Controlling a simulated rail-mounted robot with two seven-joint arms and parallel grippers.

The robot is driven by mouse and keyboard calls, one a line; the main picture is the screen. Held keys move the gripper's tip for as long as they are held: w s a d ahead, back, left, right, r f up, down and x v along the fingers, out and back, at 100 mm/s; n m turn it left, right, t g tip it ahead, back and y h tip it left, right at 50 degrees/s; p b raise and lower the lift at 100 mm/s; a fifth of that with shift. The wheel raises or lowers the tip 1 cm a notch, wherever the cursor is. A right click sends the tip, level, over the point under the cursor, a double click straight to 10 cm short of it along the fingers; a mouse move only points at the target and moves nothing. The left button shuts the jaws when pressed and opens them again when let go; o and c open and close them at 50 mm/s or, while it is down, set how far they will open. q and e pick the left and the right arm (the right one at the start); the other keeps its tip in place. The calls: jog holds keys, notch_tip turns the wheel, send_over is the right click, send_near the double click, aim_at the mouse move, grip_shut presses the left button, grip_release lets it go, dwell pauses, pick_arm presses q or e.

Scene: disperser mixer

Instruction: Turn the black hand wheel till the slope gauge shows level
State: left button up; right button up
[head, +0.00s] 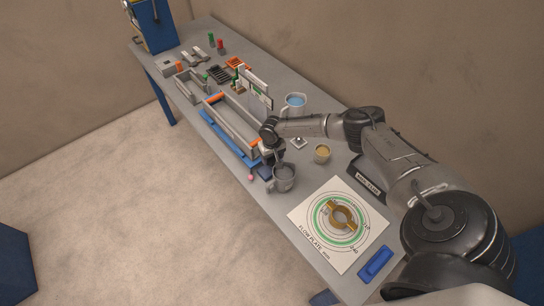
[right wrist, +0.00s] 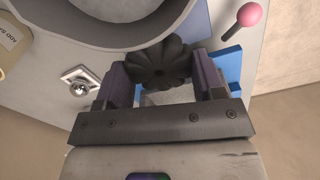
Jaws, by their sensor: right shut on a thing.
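The black hand wheel (right wrist: 163,60), dark and lobed, sits between the two fingers of my right gripper (right wrist: 162,80) in the right wrist view. The fingers are shut on its sides. In the head view my right gripper (head: 270,150) is at the near end of the long grey trough on its blue base (head: 232,140), and the wheel is hidden there. An upright white panel with green marks (head: 256,89) stands behind the trough; I cannot tell whether it is the slope gauge, and no level reading can be made out. My left gripper does not show.
A pink ball knob (right wrist: 249,14) is near the wheel. A yellow cup (head: 322,153), a blue-filled mug (head: 294,103) and a flow plate sheet (head: 310,236) with a brass ring are nearby.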

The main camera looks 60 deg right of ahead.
jog(key=n, duration=0.5)
jog(key=shift+a, duration=0.1)
jog(key=shift+a+n, duration=0.1)
jog(key=shift+n, duration=2.1)
jog(key=o, duration=0.9)
notch_tip(320, 180, up, 14)
jog(key=shift+f, duration=0.1)
